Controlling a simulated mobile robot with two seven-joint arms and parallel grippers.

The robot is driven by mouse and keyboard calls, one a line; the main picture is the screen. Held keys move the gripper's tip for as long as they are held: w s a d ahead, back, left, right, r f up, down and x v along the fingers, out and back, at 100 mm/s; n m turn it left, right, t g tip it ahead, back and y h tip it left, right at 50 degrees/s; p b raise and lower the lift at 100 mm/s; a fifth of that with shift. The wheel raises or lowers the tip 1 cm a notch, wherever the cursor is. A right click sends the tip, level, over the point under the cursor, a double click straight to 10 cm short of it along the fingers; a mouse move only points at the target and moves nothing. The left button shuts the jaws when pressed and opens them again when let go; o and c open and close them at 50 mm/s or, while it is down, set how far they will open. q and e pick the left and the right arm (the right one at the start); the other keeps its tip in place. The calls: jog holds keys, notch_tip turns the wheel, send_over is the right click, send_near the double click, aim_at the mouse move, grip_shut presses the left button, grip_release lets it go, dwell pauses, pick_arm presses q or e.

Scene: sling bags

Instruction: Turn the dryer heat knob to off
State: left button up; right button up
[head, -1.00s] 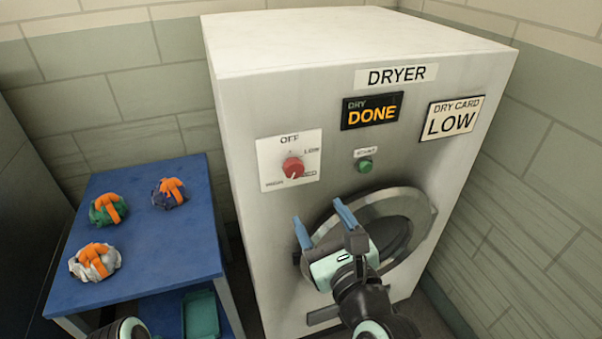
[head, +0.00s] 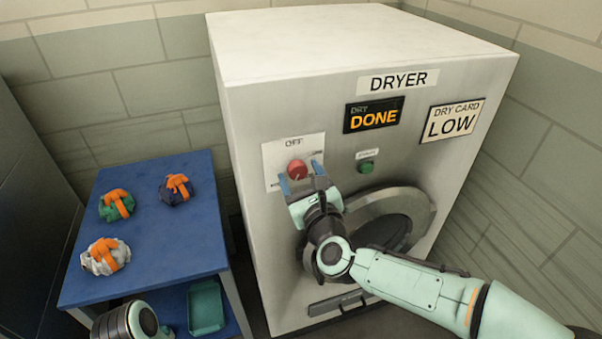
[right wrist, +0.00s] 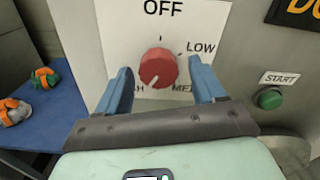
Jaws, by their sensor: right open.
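The red heat knob (head: 297,169) sits on a white dial plate (head: 272,158) on the dryer front (head: 250,110). The plate reads OFF at the top, LOW at upper right, MED at lower right and HIGH at lower left, the last two partly hidden. In the right wrist view the knob (right wrist: 158,67) shows a pale mark near its lower edge; its exact setting is hard to tell. My right gripper (head: 302,178) is open, its blue fingers either side of the knob and just below it, with gaps visible. My left gripper's fingers are not in view.
A blue table (head: 150,245) left of the dryer holds three bundles with orange straps (head: 117,205). A green start button (head: 367,168) and the round door (head: 405,215) are close to my right arm. A DONE display (head: 374,115) and a LOW card (head: 452,121) are above.

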jog(key=c, duration=1.1)
jog(key=shift+o, duration=0.2)
